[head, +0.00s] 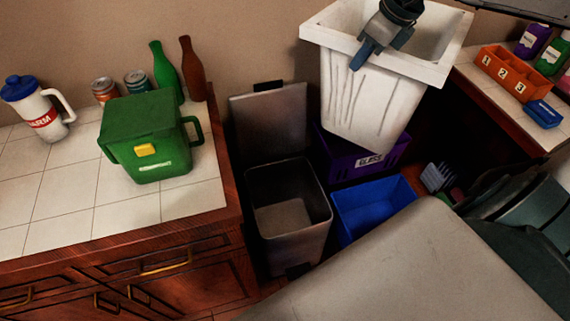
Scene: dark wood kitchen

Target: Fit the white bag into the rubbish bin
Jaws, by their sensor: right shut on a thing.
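The white bag (362,105) is a stiff, open-topped liner with a wide square rim. It hangs upright, slightly tilted, in the air at the upper middle right. My right gripper (368,52) is shut on the bag's near rim. The rubbish bin (290,243) is a grey-brown square bin on the floor, left of and below the bag. Its lid (270,120) stands open at the back and its inside looks empty. The bag is apart from the bin, above a purple crate. My left gripper is not in view.
A purple crate (348,169) marked GLASS and a blue crate (372,207) stand right of the bin. The left counter holds a green caddy (145,125), bottles, cans and a jug (40,108). An orange numbered box (507,72) stands on the right counter.

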